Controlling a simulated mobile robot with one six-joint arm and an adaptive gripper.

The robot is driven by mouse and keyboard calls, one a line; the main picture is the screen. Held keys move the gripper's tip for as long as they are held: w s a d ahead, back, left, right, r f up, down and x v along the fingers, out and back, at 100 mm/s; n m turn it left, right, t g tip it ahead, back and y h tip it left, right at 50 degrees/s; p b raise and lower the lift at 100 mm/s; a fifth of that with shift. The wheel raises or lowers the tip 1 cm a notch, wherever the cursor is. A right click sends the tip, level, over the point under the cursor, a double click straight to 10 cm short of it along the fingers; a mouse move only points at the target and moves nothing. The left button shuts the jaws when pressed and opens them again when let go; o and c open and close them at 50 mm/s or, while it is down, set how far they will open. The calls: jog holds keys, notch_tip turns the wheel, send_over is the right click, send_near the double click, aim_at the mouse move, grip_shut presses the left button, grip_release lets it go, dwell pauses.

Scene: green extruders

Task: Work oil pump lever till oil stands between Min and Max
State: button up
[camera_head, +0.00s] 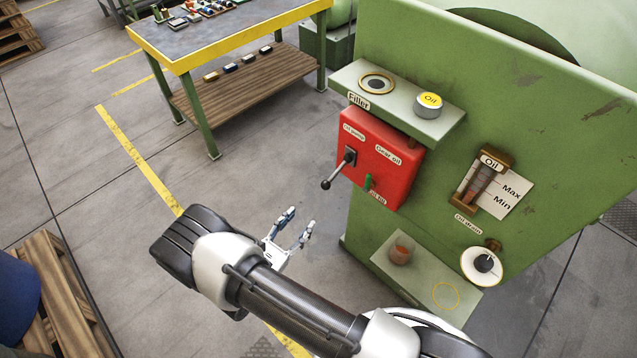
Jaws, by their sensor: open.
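The oil pump is a red box (382,160) on the green machine's side. The oil gauge (486,181) sits to the right on the green panel, beside a white plate with Max and Min marks (501,193). The gauge shows a reddish-brown fill; its exact level against the marks is too small to tell.
A shelf above the pump holds the filler opening (376,84) and a yellow-topped oil cap (428,105). Below are a drain knob (483,263) and a low ledge with a small brown cup (402,250). A workbench (188,63) stands behind left.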

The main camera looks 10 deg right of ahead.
aim_at(326, 186)
jog(key=shift+n+t+y, duration=0.4)
jog(key=shift+n+t, duration=0.1)
jog(key=shift+n, duration=0.1)
jog(key=x, duration=0.5)
jog(key=f+b+x, duration=0.1)
jog(key=x, duration=1)
jog(key=shift+w+f+b, duration=0.35)
jog(key=shift+b, duration=0.05)
jog(key=shift+c, duration=0.6)
grip_shut()
